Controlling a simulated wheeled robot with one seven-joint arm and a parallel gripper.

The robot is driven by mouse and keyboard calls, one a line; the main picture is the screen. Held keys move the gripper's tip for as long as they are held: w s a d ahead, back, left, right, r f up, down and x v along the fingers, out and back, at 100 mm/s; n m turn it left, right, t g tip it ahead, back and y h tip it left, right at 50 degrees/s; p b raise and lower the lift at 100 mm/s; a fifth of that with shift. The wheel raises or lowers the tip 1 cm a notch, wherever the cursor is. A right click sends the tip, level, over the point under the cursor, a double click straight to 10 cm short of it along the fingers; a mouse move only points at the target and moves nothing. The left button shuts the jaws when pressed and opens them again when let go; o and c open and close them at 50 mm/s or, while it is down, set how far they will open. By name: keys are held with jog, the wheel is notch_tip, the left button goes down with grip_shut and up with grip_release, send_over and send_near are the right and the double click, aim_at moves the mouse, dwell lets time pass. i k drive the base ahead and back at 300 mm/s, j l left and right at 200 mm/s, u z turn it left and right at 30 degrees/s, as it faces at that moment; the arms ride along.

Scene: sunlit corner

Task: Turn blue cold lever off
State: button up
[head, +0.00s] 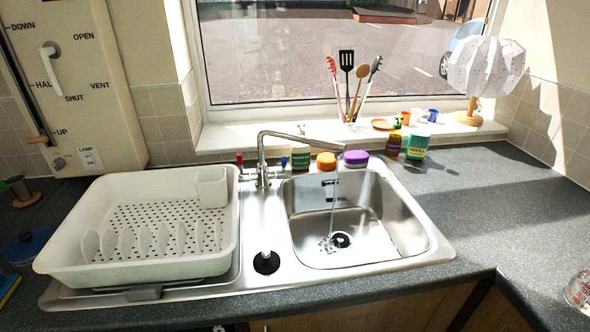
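The chrome tap (262,160) stands behind the sink, its spout reaching right over the basin (350,215). A thin stream of water (334,205) falls from the spout toward the drain. The small blue cold lever (284,162) is on the right side of the tap's base, close to a dark green-labelled bottle. It is too small to tell its exact angle. A red lever (239,158) is on the left side of the tap. My gripper is not in view.
A white dish rack (75,235) fills the left drainer. A dark round plug-like piece (266,262) lies in front of the tap. An orange item (326,161), a purple item (356,157) and bottles (418,141) stand behind the basin. The right counter (510,210) is mostly clear.

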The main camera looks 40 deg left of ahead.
aim_at(283, 172)
jog(key=u, duration=1.55)
jog(key=i+l+z, duration=0.1)
jog(key=i+z, duration=0.15)
jog(key=i, duration=0.75)
